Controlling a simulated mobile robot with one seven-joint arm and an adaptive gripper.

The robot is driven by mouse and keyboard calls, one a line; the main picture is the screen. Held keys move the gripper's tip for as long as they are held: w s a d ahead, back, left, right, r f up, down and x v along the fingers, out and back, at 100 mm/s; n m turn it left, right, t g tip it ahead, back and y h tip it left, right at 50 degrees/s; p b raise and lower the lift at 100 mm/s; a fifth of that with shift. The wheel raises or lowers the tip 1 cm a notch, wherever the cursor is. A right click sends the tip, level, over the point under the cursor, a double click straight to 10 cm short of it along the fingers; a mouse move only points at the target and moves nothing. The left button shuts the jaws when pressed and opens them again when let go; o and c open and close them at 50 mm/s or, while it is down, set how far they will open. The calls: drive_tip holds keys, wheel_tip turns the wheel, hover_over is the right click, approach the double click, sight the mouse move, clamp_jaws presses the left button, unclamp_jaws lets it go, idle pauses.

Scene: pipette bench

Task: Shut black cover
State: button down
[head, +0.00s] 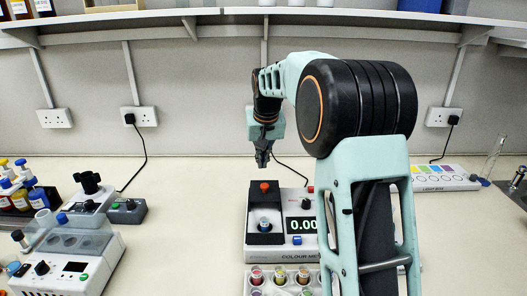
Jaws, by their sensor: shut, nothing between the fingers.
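The colour meter (291,257) stands on the bench at the middle, with a lit display reading 0.00. Its black cover (257,200) is at the back left of the meter and bears an orange-red knob (264,187). In front of the knob the measuring well is uncovered, and a small vial (264,225) with a bluish top shows in it. My gripper (262,163) points down above and behind the cover, apart from it. It is shut and empty. My arm hides the right end of the meter.
A rack of coloured vials (280,278) stands right in front of the meter. A white instrument (68,262) and several bottles are at the left. A light box (443,178) is at the back right. A shelf (255,15) runs overhead.

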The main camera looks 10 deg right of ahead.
sight(262, 182)
drive_tip(key=shift+x, duration=1.15)
drive_tip(key=shift+s+f, duration=0.15)
drive_tip(key=shift+f, duration=0.15)
drive_tip(key=shift+s, duration=1.05)
drive_tip(key=shift+s+f, duration=0.25)
drive_tip(key=shift+s, duration=0.35)
drive_tip(key=shift+s, duration=0.1)
drive_tip(key=s+a+b, duration=0.2)
drive_tip(key=s+b, duration=0.2)
drive_tip(key=s, duration=0.8)
drive_tip(key=shift+a, duration=0.25)
drive_tip(key=shift+s+f, duration=0.15)
drive_tip(key=shift+s, duration=0.05)
